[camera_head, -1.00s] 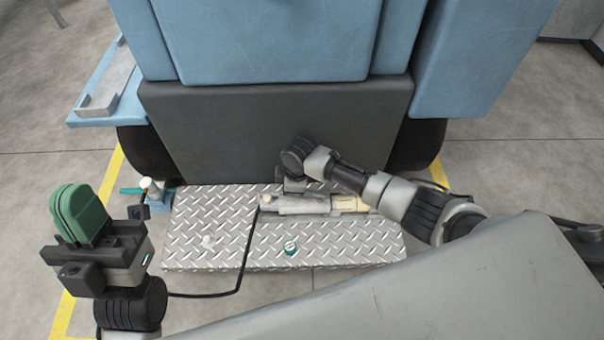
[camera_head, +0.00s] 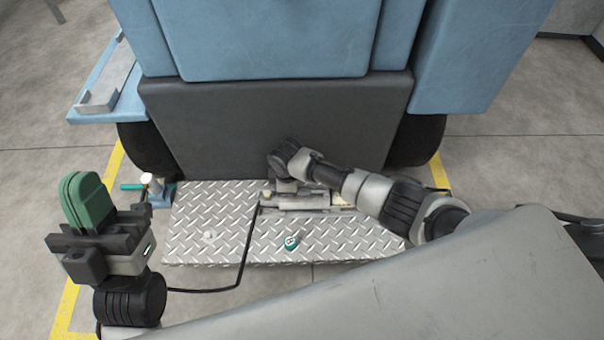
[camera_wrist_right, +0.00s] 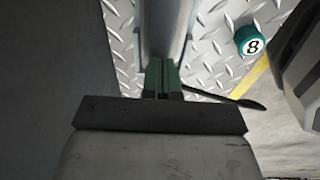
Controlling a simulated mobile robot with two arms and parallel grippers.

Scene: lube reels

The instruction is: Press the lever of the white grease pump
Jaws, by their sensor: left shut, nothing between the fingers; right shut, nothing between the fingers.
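The pale grey-white pump body (camera_head: 300,202) lies on the tread plate against the dark panel, partly hidden by my right arm. I take it for the white grease pump; its lever cannot be made out clearly. My right gripper is at the pump's back left in the head view, its fingers hidden there. In the right wrist view its green fingers (camera_wrist_right: 162,76) are shut and empty, at the near end of a long grey metal part (camera_wrist_right: 165,28); whether they touch it cannot be told. My left gripper (camera_head: 86,200) is shut and empty, raised left of the plate.
A green cap marked 8 (camera_head: 291,243) sits at the plate's front; it shows in the right wrist view (camera_wrist_right: 250,40). A small blue fitting (camera_head: 160,192) with a green handle stands left of the plate (camera_head: 205,220). A black hose (camera_head: 243,262) crosses the plate's front edge.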

